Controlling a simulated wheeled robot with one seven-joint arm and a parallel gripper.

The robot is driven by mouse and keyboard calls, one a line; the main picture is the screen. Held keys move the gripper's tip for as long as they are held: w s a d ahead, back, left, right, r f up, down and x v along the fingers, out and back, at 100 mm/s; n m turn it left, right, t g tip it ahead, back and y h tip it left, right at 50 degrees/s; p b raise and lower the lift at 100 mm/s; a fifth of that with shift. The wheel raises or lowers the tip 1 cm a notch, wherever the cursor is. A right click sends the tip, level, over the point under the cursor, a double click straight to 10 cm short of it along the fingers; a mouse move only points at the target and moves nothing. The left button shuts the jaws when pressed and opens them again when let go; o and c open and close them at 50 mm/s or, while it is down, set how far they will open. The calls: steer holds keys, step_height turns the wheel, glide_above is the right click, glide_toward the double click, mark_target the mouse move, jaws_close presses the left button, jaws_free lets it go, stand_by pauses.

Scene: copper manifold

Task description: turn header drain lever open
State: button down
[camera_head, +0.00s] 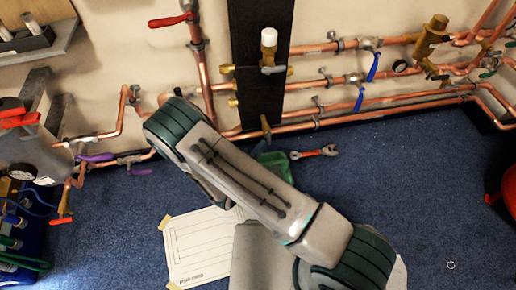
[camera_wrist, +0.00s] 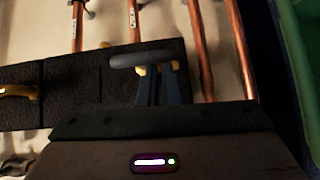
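A grey lever (camera_wrist: 142,60) lies across the tips of my gripper (camera_wrist: 158,75) in the wrist view, at the edge of a black board (camera_wrist: 60,80). In the head view a small grey lever (camera_head: 265,127) shows on a brass fitting at the board's lower end; it looks like the same one. My gripper's two dark fingers stand close together, pointing at the lever. Yellowish parts show at their tips. I cannot tell whether the fingers grip the lever or only touch it. In the head view my arm hides the gripper.
Copper pipes (camera_head: 380,109) with blue-handled valves run right of the board (camera_head: 262,30). A red-handled valve (camera_head: 171,20) is at upper left. A paper sheet (camera_head: 190,250) lies in front.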

steer(key=shift+d, duration=0.45)
steer(key=s+a+p, duration=0.1)
steer(key=s+a, duration=0.8)
steer(key=shift+s+a+p, duration=0.35)
steer(key=shift+s+p, duration=0.05)
